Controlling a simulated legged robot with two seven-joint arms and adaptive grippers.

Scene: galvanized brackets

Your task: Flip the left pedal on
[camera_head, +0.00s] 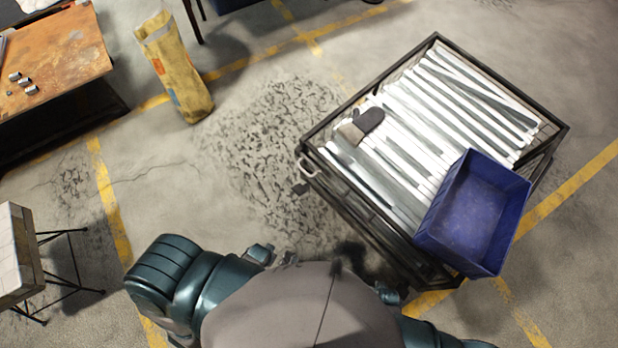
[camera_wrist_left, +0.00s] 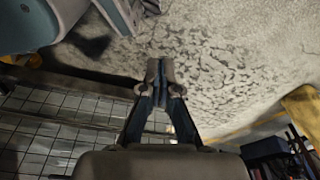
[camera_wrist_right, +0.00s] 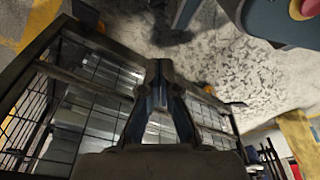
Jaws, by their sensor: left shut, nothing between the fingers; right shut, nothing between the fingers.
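A dark metal mesh cart (camera_head: 375,222) full of long galvanized brackets (camera_head: 450,100) stands at the right of the head view. A small dark piece (camera_head: 301,187) sticks out low by the cart's left corner; it may be the left pedal, but its position cannot be told. A similar small dark piece (camera_wrist_right: 238,104) shows beyond the mesh in the right wrist view. My left gripper (camera_wrist_left: 160,66) is shut and empty, over the floor beside a mesh panel (camera_wrist_left: 60,115). My right gripper (camera_wrist_right: 158,70) is shut and empty, in front of the cart's mesh side (camera_wrist_right: 95,85).
A blue bin (camera_head: 475,215) sits at the cart's near right corner. A dark glove-like item (camera_head: 368,120) lies on the brackets. A yellow sack (camera_head: 175,75), a rusty-topped table (camera_head: 60,50) and a light box on a stand (camera_head: 18,250) are at left. Stained floor (camera_head: 255,150) is clear.

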